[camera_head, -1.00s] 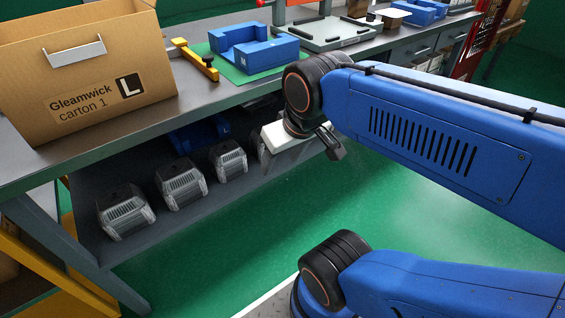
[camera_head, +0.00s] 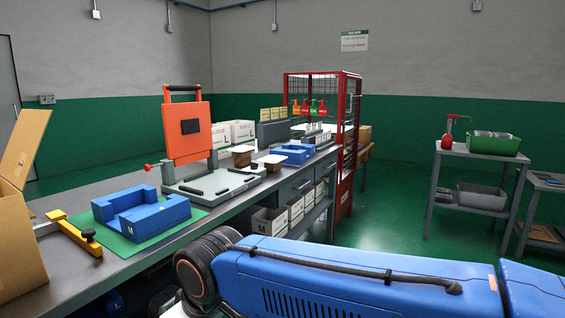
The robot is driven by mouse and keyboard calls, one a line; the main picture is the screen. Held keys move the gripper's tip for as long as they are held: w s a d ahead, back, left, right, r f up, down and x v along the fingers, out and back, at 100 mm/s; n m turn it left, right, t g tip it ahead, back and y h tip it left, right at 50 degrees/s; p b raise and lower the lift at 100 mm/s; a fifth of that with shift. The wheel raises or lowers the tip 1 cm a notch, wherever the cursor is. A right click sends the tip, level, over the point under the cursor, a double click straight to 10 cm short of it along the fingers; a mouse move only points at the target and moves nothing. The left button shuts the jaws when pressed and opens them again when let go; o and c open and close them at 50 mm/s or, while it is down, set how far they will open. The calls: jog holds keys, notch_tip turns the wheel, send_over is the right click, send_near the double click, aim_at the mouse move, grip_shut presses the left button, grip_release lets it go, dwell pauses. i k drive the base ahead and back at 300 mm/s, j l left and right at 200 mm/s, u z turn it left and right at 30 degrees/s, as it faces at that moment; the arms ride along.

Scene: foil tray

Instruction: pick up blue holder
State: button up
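A blue holder marked M (camera_head: 140,214) sits on a green mat (camera_head: 112,238) on the near part of the workbench. It is a block with a cut-out middle. A second blue holder (camera_head: 292,153) lies farther back on the bench. A small blue shape (camera_head: 113,301) shows in shadow under the bench at the lower left; I cannot tell what it is. My blue arm crosses the bottom of the view, its wrist below and right of the near holder. My gripper's fingers are out of the picture below.
A cardboard carton (camera_head: 18,225) stands at the left edge, next to a yellow clamp (camera_head: 75,234). An orange-lidded press (camera_head: 187,130) stands behind the near holder. A red cage (camera_head: 347,140) rises farther along. A grey cart (camera_head: 478,158) stands right, across open green floor.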

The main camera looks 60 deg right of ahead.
aim_at(298, 154)
jog(key=z, duration=1.75)
